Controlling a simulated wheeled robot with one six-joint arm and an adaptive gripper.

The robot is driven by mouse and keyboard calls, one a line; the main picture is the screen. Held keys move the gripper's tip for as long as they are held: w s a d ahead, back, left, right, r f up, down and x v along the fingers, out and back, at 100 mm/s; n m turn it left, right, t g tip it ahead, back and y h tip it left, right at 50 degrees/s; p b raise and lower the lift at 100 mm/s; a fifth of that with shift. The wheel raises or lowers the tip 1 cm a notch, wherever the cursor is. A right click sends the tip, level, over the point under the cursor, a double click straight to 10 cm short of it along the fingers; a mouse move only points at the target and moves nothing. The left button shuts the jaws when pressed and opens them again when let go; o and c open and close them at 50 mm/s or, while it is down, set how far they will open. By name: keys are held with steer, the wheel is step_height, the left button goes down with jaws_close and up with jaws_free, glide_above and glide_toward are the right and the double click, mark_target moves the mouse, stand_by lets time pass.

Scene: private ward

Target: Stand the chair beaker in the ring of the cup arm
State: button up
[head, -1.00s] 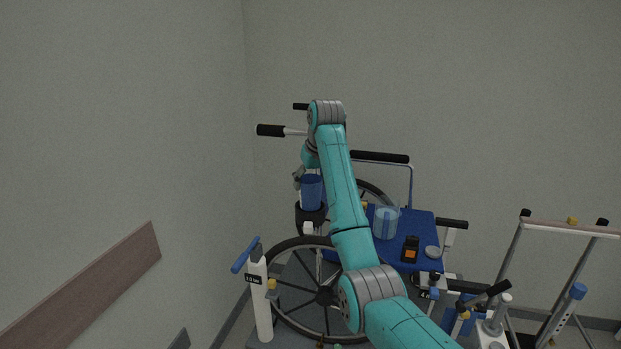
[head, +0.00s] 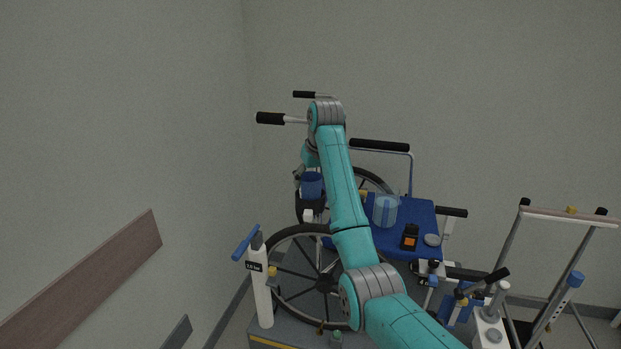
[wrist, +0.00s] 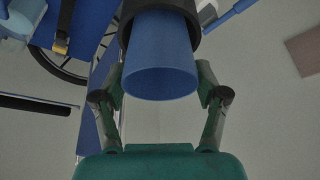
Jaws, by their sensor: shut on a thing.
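The blue beaker (head: 311,187) is upright at the left side of the wheelchair. The black ring of the cup arm (head: 310,206) is at its lower end. In the wrist view the beaker (wrist: 160,62) narrows away from me, and the ring (wrist: 127,24) wraps around its far part. Whether its base rests on anything is hidden. My gripper (wrist: 162,80) has one finger on each side of the beaker and is shut on it. In the head view my gripper (head: 298,178) is small and partly hidden by my arm.
The blue wheelchair seat (head: 415,216) bears a clear blue container (head: 385,210), a black device with an orange face (head: 410,237) and a round grey lid-like thing (head: 432,240). A white cylinder (head: 261,290) stands left of the wheel. A walking frame (head: 560,215) stands at right.

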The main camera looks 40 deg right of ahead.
steer(key=shift+f, duration=0.35)
stand_by(0.5)
steer(key=o, duration=1.2)
steer(key=shift+r, duration=0.1)
step_height(320, 180, up, 10)
steer(key=shift+f, duration=0.1)
